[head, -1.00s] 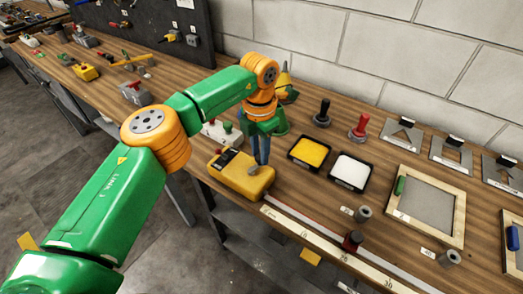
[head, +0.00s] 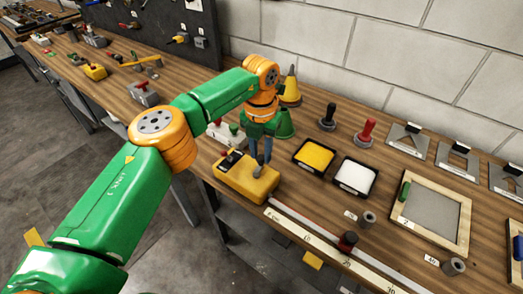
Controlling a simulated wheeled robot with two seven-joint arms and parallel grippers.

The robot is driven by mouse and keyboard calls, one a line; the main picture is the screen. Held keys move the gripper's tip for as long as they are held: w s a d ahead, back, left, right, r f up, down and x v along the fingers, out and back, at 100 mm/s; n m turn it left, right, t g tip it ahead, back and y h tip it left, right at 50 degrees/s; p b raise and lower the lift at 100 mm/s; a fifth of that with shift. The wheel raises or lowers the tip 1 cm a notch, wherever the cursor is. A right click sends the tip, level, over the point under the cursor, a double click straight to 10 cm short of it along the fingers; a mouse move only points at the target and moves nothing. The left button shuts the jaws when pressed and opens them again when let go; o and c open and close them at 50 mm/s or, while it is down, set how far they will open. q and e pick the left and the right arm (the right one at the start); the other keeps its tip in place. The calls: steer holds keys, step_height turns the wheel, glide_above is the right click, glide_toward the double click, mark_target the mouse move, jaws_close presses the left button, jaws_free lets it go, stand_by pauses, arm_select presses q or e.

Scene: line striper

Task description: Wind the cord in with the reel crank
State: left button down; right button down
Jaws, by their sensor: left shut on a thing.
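The reel is a yellow box (head: 237,179) near the front edge of the bench, with a dark part on its top left. A small grey crank knob (head: 257,171) shows on its top right. My left gripper (head: 260,164) points down over the box, its dark fingers shut on this knob. The fingers hide part of the crank. A pale cord or strip (head: 300,218) runs from the box's right side along the ruler (head: 320,243). My right gripper is not in view.
Right of the reel stand a yellow powder tray (head: 314,156) and a white powder tray (head: 355,176). A framed screen (head: 432,213) lies further right. Green and yellow cones (head: 290,90) stand behind the gripper.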

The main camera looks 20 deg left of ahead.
mark_target(261, 157)
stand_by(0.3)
arm_select(q)
steer(key=c, duration=0.6)
jaws_free()
steer(key=shift+r, duration=0.1)
step_height(261, 157, up, 7)
